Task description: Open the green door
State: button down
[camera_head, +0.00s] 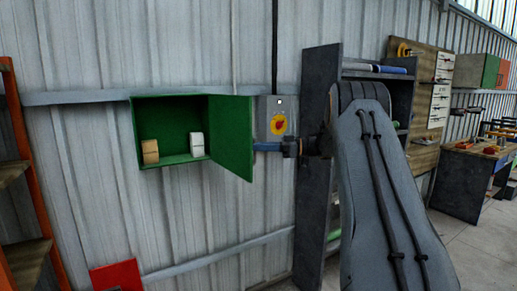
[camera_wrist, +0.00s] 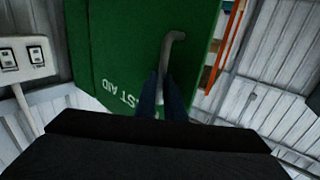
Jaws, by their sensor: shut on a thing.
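The green door (camera_head: 231,135) of a wall cabinet (camera_head: 160,102) stands open in the head view, swung out to the right of the cabinet. In the wrist view the door's green face (camera_wrist: 130,45) fills the upper middle, with part of the white lettering "AID" readable. A grey bar handle (camera_wrist: 172,45) rises from between my gripper's dark blue fingers (camera_wrist: 163,90). My gripper (camera_head: 258,146) is shut on the handle, at the door's right side in the head view.
Inside the cabinet are a brown box (camera_head: 150,151) and a white box (camera_head: 197,144). A grey switch box (camera_head: 272,118) with a red and yellow knob is on the wall close behind the door. A dark shelf unit (camera_head: 318,130) stands right of it.

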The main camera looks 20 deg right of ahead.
jog(key=shift+w+a+r, duration=0.15)
jog(key=shift+w+r, duration=0.05)
jog(key=shift+w, duration=0.05)
jog(key=c, duration=1.9)
grip_release()
jog(key=shift+w+a+f, duration=0.1)
jog(key=shift+w+a, duration=0.05)
jog(key=shift+o, duration=0.2)
jog(key=shift+s+d+f, duration=0.1)
jog(key=shift+s+d, duration=0.15)
jog(key=shift+d, duration=0.1)
jog(key=b+v, duration=0.3)
jog(key=v, duration=0.4)
jog(key=shift+s+d, duration=0.2)
jog(key=shift+d, duration=0.1)
